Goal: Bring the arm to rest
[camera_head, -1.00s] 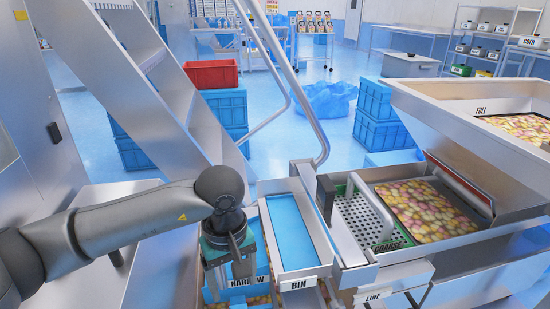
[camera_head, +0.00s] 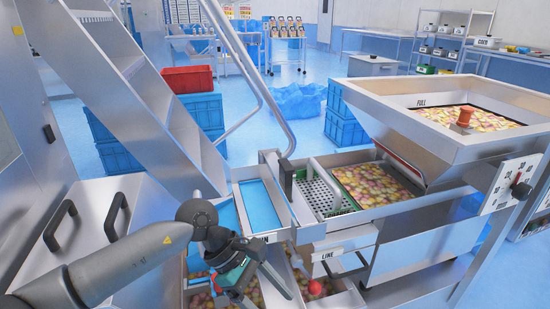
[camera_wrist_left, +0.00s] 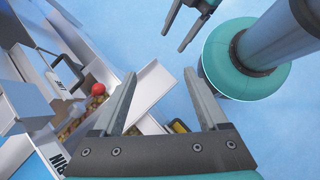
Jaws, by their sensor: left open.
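My left gripper (camera_head: 266,292) hangs over the front of the line, below the head view's middle, with its dark fingers angled down and right. In the left wrist view its two fingers (camera_wrist_left: 160,78) are spread apart with nothing between them. Another dark gripper, my right one (camera_wrist_left: 182,27), shows at the top of the left wrist view, its fingers apart and empty. The right arm is out of the head view. My left arm comes in from the lower left.
A blue-floored tray (camera_head: 262,206), perforated plate (camera_head: 318,192) and snack hopper (camera_head: 400,100) stand behind. Blue floor (camera_head: 265,135) is open beyond.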

